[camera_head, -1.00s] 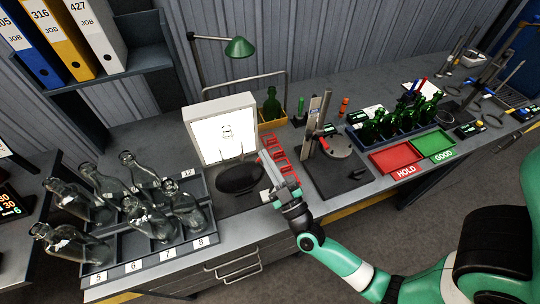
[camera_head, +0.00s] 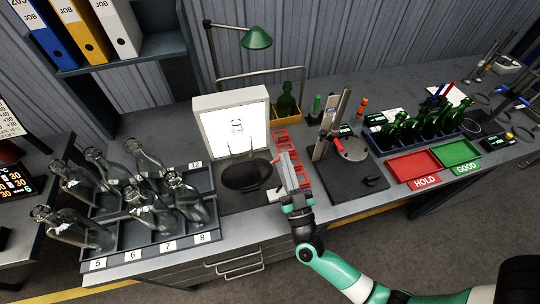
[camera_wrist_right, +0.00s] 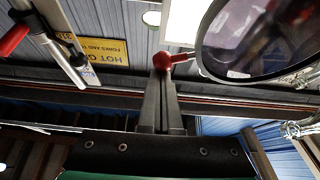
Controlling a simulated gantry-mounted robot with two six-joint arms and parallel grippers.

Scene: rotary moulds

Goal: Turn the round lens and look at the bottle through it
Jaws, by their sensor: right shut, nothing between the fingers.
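The round lens (camera_head: 247,175) is a dark disc in front of a lit white panel (camera_head: 232,125). A clear bottle (camera_head: 240,147) stands before the panel, its outline faint. In the right wrist view the lens (camera_wrist_right: 262,38) fills the upper right, dark and glossy inside a thin rim. A red knob (camera_wrist_right: 162,60) on a short stem points toward that rim. My right gripper (camera_head: 281,160) is just right of the lens, shut and empty. In the wrist view its fingers (camera_wrist_right: 161,80) end at the knob; I cannot tell whether they touch it. My left gripper is not in view.
A crate of clear bottles (camera_head: 160,250) stands left of the lens. A gauge stand (camera_head: 330,125) and red racks (camera_head: 303,172) are close on the right. Farther right are a crate of green bottles (camera_head: 458,130), a red tray (camera_head: 412,165) and a green tray (camera_head: 456,153).

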